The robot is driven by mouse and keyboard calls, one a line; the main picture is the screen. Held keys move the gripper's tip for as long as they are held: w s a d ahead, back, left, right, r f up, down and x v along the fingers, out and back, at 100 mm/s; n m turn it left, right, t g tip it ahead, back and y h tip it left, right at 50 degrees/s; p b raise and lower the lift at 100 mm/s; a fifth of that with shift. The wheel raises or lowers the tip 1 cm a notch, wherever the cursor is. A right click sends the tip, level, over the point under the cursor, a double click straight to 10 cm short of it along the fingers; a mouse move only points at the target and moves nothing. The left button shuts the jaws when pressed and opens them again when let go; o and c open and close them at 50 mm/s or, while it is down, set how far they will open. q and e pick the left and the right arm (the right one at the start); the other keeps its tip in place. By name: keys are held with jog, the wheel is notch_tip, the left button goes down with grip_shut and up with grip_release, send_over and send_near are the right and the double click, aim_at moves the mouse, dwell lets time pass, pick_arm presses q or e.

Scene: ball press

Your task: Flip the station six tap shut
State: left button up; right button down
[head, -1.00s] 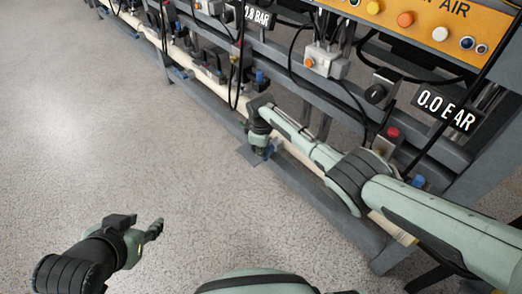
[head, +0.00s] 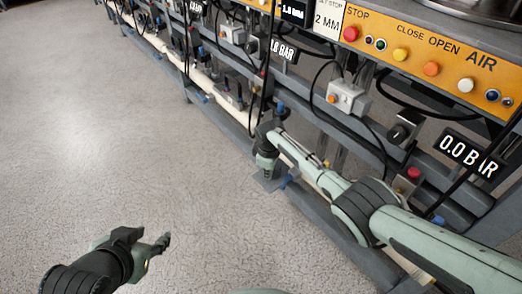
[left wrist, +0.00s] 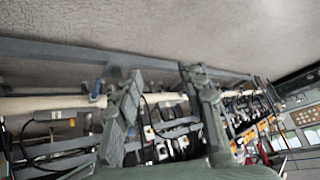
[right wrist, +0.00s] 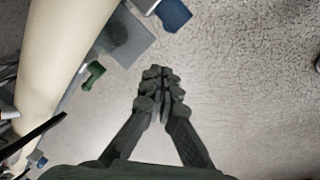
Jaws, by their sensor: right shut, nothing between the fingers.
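A blue tap handle (right wrist: 173,14) shows at the top of the right wrist view, close to the cream pipe (right wrist: 60,60). A small green handle-like piece (right wrist: 93,75) lies below and left of it. My right gripper (right wrist: 160,80) is shut and empty, apart from both, over the floor. In the head view my right gripper (head: 266,172) points down near the pipe and a blue part (head: 287,182). My left gripper (head: 163,242) is over bare floor in the head view; its fingers stand apart and empty in the left wrist view (left wrist: 160,76). No station number is legible.
The grey press frame runs along the right, with an orange button panel (head: 430,58), a 0.0 BAR display (head: 468,155), a red button (head: 413,172) and hanging black cables. A foot plate (right wrist: 122,36) sits beside the pipe. The floor (head: 110,130) at left is clear.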

pick_arm(q)
jog(key=s+a+f+g+p, duration=0.1)
jog(key=s+a+f+g, duration=0.1)
jog(key=f, duration=0.7)
jog(key=s+a+f+g+y+p, duration=0.1)
jog(key=s+a+f+g, duration=0.2)
jog(key=f, duration=0.6)
jog(key=shift+s+a+f+n+p, duration=0.2)
jog(key=shift+s+f+n+p, duration=0.05)
jog(key=shift+f+n+p, duration=0.15)
pick_arm(e)
jog(key=v, duration=1)
jog(key=shift+w+a, duration=0.3)
jog(key=shift+w, duration=0.05)
